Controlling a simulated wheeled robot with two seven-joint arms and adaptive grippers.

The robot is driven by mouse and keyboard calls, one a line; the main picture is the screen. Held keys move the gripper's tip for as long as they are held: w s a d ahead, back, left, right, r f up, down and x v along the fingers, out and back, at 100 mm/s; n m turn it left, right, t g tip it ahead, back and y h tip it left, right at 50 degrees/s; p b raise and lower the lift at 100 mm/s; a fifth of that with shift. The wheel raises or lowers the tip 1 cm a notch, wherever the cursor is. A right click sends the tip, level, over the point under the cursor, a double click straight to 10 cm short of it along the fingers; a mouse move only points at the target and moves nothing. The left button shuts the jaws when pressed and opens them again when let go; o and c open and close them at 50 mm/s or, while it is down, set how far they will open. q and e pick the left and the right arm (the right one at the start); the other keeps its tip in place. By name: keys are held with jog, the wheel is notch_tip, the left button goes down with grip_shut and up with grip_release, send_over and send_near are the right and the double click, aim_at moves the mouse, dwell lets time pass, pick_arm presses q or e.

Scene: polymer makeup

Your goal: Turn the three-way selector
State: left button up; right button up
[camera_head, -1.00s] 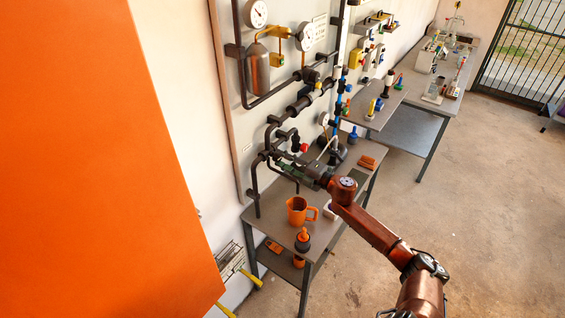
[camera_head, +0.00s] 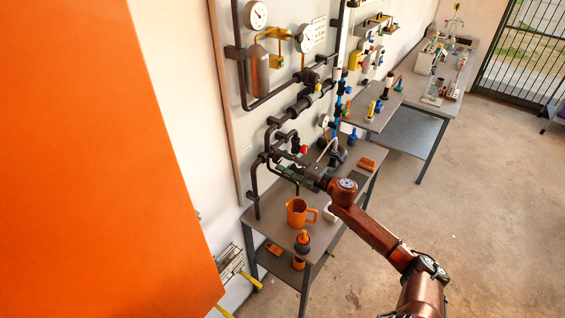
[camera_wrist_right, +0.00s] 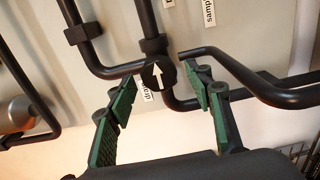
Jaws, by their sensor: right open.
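The three-way selector (camera_wrist_right: 157,76) is a black round knob with a white arrow, set at a junction of black pipes in the right wrist view. The arrow points up and slightly left in that view. My right gripper (camera_wrist_right: 159,86) is open, with a green-padded finger on each side of the selector; I see no contact. In the head view my right gripper (camera_head: 286,172) is beside the pipes on the wall panel, and the selector is hard to make out there. My left gripper is not in view.
Black pipes (camera_head: 254,180) run close around the gripper. Labels stand by the selector, one partly hidden. Below, a grey table (camera_head: 262,221) holds an orange jug (camera_head: 297,212) and an orange-topped bottle (camera_head: 303,241). An orange panel (camera_head: 90,160) fills the left; the floor at right is clear.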

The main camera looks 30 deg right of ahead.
jog(key=shift+s, duration=0.1)
jog(key=v, duration=1.2)
jog(key=shift+f, duration=0.1)
